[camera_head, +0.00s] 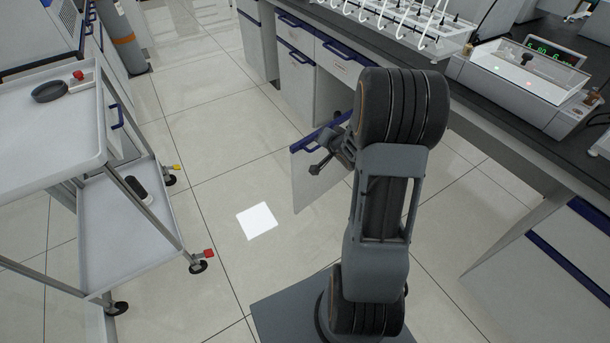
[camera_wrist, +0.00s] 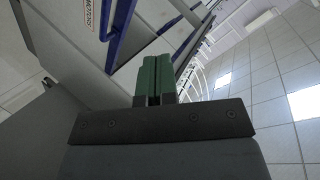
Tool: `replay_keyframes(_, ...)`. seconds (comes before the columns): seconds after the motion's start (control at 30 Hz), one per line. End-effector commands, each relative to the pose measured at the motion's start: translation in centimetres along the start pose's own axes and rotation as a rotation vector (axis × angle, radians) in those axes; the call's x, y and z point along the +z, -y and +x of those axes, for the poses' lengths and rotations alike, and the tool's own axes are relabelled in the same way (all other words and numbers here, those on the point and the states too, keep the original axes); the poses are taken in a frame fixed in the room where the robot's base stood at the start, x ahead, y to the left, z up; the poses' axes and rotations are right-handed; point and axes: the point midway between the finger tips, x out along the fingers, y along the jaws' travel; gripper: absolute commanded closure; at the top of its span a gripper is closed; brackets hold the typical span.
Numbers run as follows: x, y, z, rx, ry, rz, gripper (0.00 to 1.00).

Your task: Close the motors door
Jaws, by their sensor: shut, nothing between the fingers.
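The cabinet door (camera_head: 308,180), a pale panel with a blue strip and handle (camera_head: 320,134) along its top, stands open, swung out from under the bench in the head view. My gripper (camera_head: 316,170) is in front of the door's face in that view; whether it touches the door I cannot tell. In the wrist view, my shut green fingers (camera_wrist: 155,78) point up with nothing between them. A pale panel with a "MOTORS" label (camera_wrist: 89,14) and a blue handle (camera_wrist: 107,20) shows beyond them at upper left. My arm hides part of the door and the cabinet opening.
A grey two-shelf trolley (camera_head: 85,200) on castors stands at left, with a dark dish (camera_head: 49,91) on top. The bench (camera_head: 500,125) with an instrument (camera_head: 525,80) runs along the right. Floor between trolley and door is clear, with a white square (camera_head: 257,221).

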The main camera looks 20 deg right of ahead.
Motion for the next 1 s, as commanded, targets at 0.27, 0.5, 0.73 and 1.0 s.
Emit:
replay_keyframes(0.27,8.6,-10.6,4.8,-0.369,0.057,0.472,1.00)
replay_keyframes(0.5,11.2,-13.1,4.6,-0.534,0.111,0.683,1.00)
replay_keyframes(0.73,11.5,-12.0,6.6,-0.564,0.125,0.715,1.00)
replay_keyframes(1.0,11.1,-9.3,11.0,-0.565,0.123,0.712,1.00)
